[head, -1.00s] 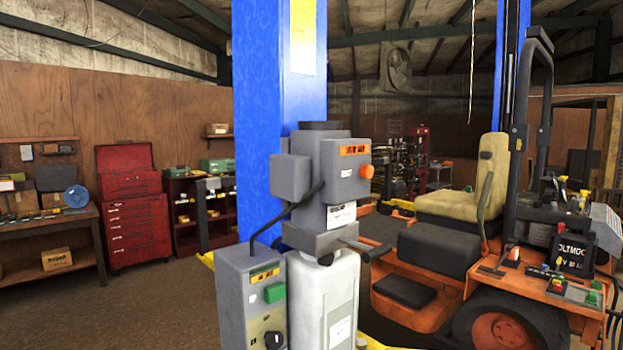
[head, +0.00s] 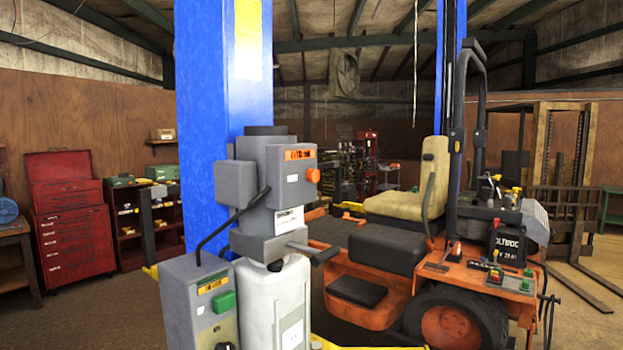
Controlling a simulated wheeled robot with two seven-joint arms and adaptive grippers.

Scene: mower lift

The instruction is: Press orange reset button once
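The orange reset button (head: 313,175) sticks out from the right side of a small grey control box (head: 291,178) with an orange label. The box is mounted on the grey motor unit (head: 262,190) at the blue lift post (head: 222,100). A lower grey box (head: 199,305) on the left carries a green button (head: 223,301) and a dark round knob. Neither of my grippers shows in the head view.
An orange mower (head: 390,290) with a tan seat stands on the right behind the motor unit. A white tank (head: 275,305) is under the motor, with a dark lever (head: 326,254) beside it. A red tool chest (head: 70,225) stands at the left wall. Floor at the lower left is open.

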